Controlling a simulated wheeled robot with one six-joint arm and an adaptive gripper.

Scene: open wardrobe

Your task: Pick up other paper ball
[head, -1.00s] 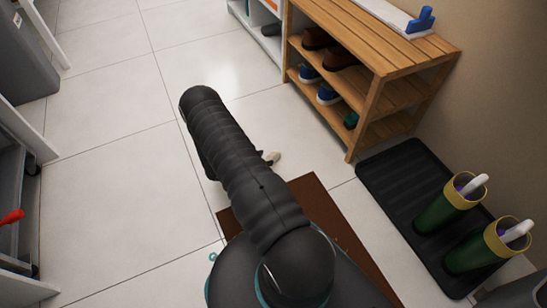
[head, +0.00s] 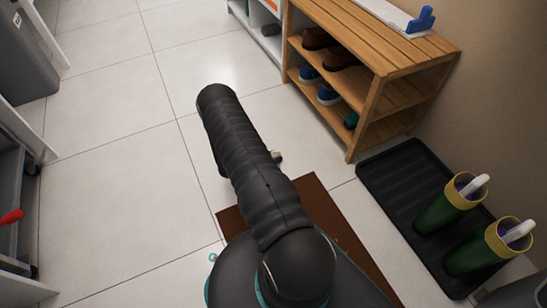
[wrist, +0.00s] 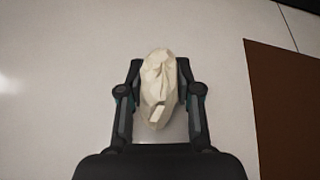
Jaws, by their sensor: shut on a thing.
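A crumpled off-white paper ball (wrist: 158,85) sits between the fingers of my gripper (wrist: 159,92) in the wrist view. The fingers press on it from both sides, so the gripper is shut on it. Pale floor tile shows behind the ball. In the head view my arm hides most of the gripper, and only a small pale bit of the paper ball (head: 277,156) shows at the arm's right side. No second paper ball can be made out.
A brown mat (head: 318,198) lies on the tiles under my base. A wooden shoe rack (head: 398,53) stands at the upper right. A black tray (head: 405,180) with green boots (head: 437,216) is at the right. A grey bin (head: 22,55) is at the left. The tiled floor ahead is clear.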

